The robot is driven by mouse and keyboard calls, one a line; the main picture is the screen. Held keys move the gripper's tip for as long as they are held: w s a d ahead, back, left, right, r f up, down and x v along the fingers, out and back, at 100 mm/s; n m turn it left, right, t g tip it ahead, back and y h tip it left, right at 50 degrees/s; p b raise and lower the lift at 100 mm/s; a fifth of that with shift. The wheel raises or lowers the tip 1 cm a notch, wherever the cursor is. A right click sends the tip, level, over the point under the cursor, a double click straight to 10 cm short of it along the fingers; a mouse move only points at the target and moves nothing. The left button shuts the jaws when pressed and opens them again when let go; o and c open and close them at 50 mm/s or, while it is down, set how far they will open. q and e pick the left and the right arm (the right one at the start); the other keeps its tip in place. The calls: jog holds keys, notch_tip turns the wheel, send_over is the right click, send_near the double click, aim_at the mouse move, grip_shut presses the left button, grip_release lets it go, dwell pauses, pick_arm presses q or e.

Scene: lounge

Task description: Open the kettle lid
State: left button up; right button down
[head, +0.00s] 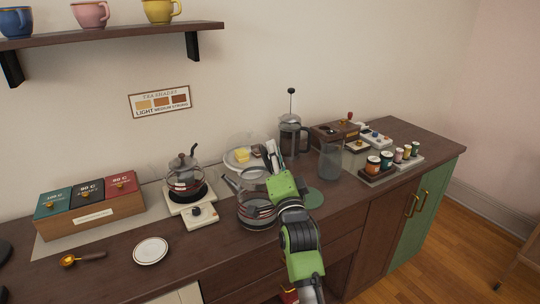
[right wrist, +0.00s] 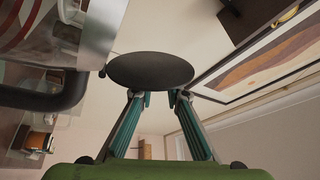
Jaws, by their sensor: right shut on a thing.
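In the right wrist view, my right gripper (right wrist: 160,95) is shut on a dark round disc, which looks like the kettle lid (right wrist: 150,70). The disc sits at the fingertips, seen nearly flat. How the lid meets the kettle is hidden. My left gripper is not in view.
A glass jar (head: 330,162) stands to the right. The front left counter has free room around a small plate (head: 150,250).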

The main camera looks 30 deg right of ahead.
jog(key=shift+s+d+m, duration=0.1)
jog(key=shift+d+m, duration=0.15)
jog(key=shift+m, duration=0.25)
jog(key=c, duration=2)
grip_release()
notch_tip(320, 180, up, 10)
